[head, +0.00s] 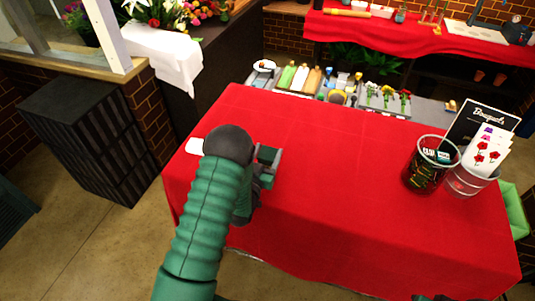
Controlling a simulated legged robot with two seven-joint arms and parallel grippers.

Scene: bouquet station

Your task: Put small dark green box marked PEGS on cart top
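My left arm reaches in over the left part of the red-covered table (350,190). Its gripper (267,168) is just above or at the cloth, partly hidden behind my dark wrist. A small dark green block shape shows at the gripper; I cannot tell whether it is a finger or the PEGS box, and no PEGS lettering is readable. Whether the gripper is open or shut is unclear. My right gripper is not clearly seen. No surface can be surely named as the cart top.
A dark bucket (420,178) and a clear bucket with flower cards (465,182) stand at the table's right, by a black "Bouquets" sign (476,122). Behind is a low grey surface with trays of tools and flowers (383,97). A dark slatted crate (92,140) stands left. The table's middle is clear.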

